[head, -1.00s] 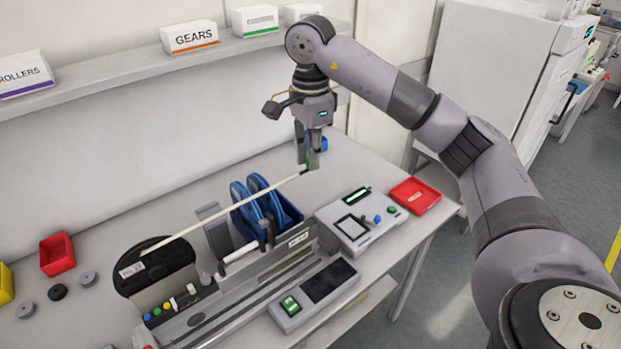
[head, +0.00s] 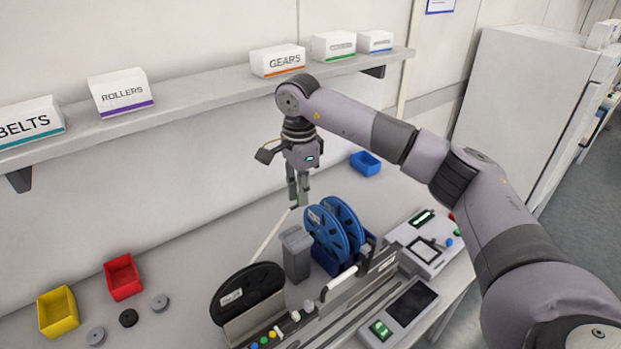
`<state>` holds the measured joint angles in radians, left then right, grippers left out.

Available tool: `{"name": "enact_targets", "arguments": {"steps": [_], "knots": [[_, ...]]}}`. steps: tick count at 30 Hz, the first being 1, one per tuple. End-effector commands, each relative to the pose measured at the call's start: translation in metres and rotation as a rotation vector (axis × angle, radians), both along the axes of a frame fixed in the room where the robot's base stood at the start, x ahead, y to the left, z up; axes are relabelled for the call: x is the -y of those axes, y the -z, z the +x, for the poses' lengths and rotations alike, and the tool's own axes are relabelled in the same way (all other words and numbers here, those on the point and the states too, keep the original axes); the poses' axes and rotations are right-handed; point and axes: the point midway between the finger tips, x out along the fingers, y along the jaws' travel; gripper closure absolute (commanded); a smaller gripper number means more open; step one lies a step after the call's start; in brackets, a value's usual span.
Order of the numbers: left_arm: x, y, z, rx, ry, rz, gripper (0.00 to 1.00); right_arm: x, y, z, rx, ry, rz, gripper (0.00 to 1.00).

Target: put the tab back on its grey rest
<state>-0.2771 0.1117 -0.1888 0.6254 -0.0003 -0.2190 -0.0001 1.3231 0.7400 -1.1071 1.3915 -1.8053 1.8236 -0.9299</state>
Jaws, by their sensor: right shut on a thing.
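My right gripper (head: 298,202) points down and is shut on the tab, which is mostly hidden between the fingertips. A thin pale strip (head: 271,236) runs from the fingertips down and left to behind the black reel (head: 247,288). The gripper is in the air, left of and behind the blue reels (head: 338,228). A grey upright block (head: 297,257) stands between the black reel and the blue reels, below the gripper. It may be the grey rest; I cannot tell for sure. My left gripper is not in view.
A device with a screen (head: 422,245) and a dark-screened panel (head: 410,304) stand at the right. A red bin (head: 122,277), a yellow bin (head: 58,311) and grey and black discs lie at the left. A blue bin (head: 366,163) is at the back. A shelf (head: 200,103) holds labelled boxes.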

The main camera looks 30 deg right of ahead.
Motion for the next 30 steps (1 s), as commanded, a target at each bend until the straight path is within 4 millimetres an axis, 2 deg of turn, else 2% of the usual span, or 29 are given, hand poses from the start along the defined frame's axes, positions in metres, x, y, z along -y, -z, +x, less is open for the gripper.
{"name": "enact_targets", "arguments": {"steps": [4,11,17,24,30], "knots": [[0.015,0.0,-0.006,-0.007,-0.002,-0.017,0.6,-0.002,0.008,0.003,0.0,-0.002,-0.002,0.98],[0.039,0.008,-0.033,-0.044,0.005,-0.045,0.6,-0.002,0.018,0.003,0.0,-0.004,-0.003,0.98],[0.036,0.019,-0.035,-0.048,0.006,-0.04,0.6,-0.002,0.035,0.003,0.0,-0.004,-0.002,0.98],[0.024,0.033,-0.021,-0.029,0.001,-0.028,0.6,-0.002,0.059,0.002,-0.001,-0.004,-0.001,0.98],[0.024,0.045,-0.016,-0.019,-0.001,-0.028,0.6,-0.002,0.078,0.002,0.0,-0.004,-0.002,0.98]]}}
